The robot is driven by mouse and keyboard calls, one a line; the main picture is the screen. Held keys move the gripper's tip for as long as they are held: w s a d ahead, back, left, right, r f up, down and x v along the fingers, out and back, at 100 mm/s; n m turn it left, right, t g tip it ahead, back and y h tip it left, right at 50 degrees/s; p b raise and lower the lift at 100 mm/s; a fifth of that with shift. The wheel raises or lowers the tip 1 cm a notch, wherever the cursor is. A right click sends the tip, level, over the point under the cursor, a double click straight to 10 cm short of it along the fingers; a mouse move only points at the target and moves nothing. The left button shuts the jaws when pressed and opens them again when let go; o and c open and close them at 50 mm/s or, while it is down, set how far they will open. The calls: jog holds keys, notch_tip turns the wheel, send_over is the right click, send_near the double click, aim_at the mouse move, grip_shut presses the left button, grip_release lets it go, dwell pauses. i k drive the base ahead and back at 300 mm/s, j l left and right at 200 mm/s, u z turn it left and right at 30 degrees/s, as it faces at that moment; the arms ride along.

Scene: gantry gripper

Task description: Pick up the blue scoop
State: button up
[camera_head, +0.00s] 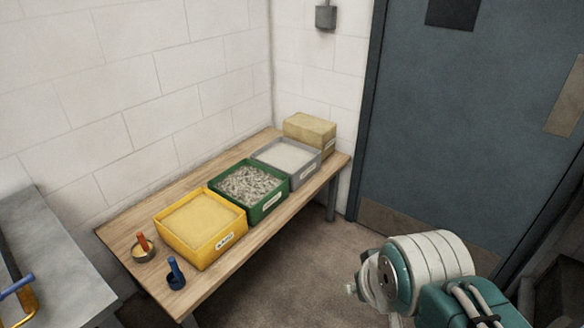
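The blue scoop (175,267) stands near the front edge of the wooden table, its blue handle pointing up. Its lower end is at a small dark blue cup-like part (176,282); whether this is the scoop's bowl or a separate holder I cannot tell. The end of my arm, with my gripper (358,291), is at the lower right, in front of the floor and well to the right of the scoop. The fingers are too small and unclear to read. No contact with the scoop shows.
An orange-handled tool (142,241) stands in a small round bowl left of the scoop. Yellow (213,250), green (268,208) and grey (308,168) bins line the table (233,266), with a tan block (310,130) behind. A metal counter (50,245) is at left, a door (460,130) at right.

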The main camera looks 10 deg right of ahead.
aim_at(176, 280)
jog(key=u, duration=2.25)
jog(key=z, duration=1.05)
jog(key=i+j+z, duration=0.15)
jog(key=i, duration=0.3)
jog(key=i+j+z, duration=0.15)
jog(key=i+j, duration=0.2)
